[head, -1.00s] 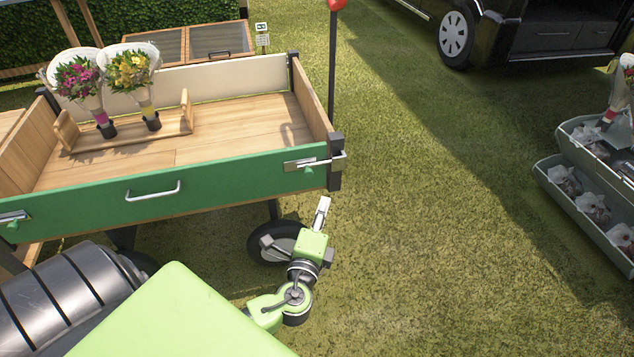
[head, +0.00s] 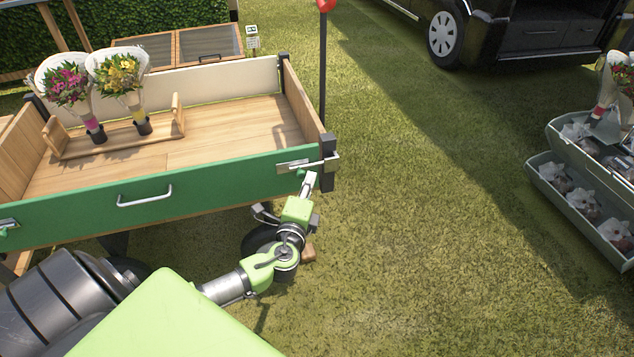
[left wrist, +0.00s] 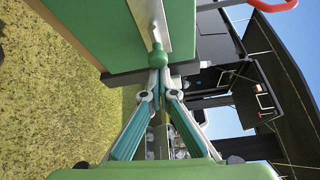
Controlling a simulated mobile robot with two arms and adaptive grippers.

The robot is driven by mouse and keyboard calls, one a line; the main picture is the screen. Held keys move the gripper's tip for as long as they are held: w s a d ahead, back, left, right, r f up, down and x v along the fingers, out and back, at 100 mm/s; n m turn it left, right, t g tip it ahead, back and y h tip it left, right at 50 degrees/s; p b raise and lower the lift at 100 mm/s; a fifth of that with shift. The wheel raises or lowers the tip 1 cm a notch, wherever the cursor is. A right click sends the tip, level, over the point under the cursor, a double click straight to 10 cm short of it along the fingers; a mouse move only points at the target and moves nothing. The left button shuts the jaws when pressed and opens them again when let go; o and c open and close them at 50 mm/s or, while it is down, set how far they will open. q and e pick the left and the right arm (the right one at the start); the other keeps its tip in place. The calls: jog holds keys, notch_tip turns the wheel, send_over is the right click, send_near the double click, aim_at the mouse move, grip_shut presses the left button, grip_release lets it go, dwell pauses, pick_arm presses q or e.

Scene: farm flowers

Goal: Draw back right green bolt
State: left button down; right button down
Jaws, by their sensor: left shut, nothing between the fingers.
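The right green bolt (head: 297,166) is a metal bar with a green knob at the right end of the cart's green front board (head: 85,207). In the left wrist view its round green knob (left wrist: 158,58) stands out from the metal plate. My left gripper (head: 310,181) is shut and empty, just below and beside the knob. In the left wrist view its closed fingertips (left wrist: 157,75) meet right at the knob; I cannot tell whether they touch it. My right gripper is not in view.
Two wrapped bouquets (head: 121,82) stand in a wooden holder on the cart bed. A metal handle (head: 145,197) sits mid-board, and another bolt (head: 7,227) at the left end. Grey crates (head: 575,205) stand at the right. Grass right of the cart is open.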

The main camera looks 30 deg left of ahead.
pick_arm(q)
jog(key=shift+s, duration=0.1)
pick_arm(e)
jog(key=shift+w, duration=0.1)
